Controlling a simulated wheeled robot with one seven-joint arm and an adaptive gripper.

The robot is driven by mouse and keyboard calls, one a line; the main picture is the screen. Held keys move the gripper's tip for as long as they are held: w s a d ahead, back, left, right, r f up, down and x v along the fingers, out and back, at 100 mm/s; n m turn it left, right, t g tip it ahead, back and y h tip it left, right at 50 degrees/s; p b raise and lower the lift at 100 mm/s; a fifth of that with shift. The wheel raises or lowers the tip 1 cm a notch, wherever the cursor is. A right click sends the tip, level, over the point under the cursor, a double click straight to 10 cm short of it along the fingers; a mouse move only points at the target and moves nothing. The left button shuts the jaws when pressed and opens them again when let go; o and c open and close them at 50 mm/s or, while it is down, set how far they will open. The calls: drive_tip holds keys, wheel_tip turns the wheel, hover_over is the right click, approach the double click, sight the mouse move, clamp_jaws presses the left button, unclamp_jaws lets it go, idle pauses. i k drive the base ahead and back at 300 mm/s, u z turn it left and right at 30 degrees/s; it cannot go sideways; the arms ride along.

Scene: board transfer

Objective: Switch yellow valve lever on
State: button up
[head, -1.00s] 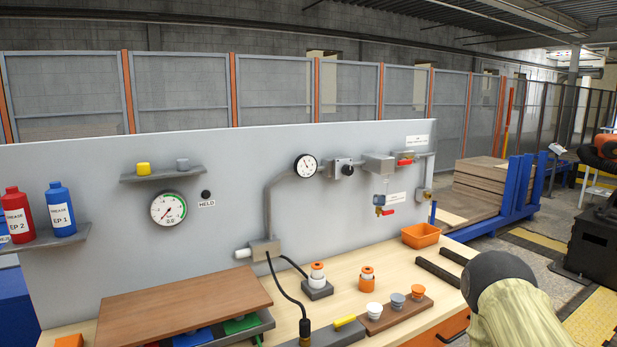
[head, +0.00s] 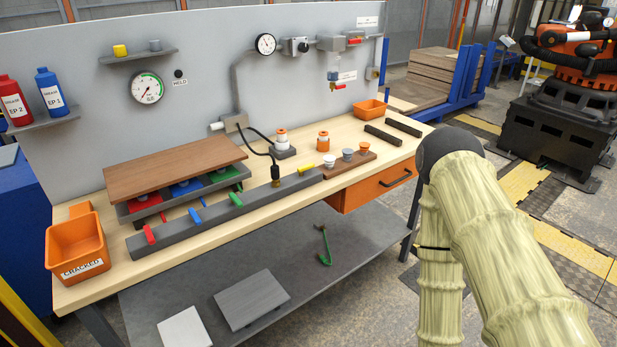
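The yellow valve lever (head: 307,167) is on the long grey bar (head: 215,214) along the front of the workbench, towards the bar's right end. It lies at a shallow angle, roughly along the bar. Red (head: 149,234), blue (head: 195,216) and green (head: 236,199) levers sit further left on the same bar and stand steeper. A black hose ends in a dark brass fitting on the bar, left of the yellow lever. My arm shows at the right, apart from the bench. My gripper is out of view.
An orange bin (head: 77,247) marked CRACKED stands at the bench's left end. A brown board (head: 175,167) lies over coloured plates behind the bar. A brown block (head: 349,165) with small cups is right of the yellow lever. An orange drawer (head: 372,187) is below.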

sight(311, 165)
drive_tip(key=z, duration=0.3)
drive_tip(key=i, duration=1.2)
drive_tip(key=u, duration=0.55)
drive_tip(key=k, duration=1)
drive_tip(key=z, duration=1.25)
drive_tip(key=i, duration=1)
drive_tip(key=u, duration=0.05)
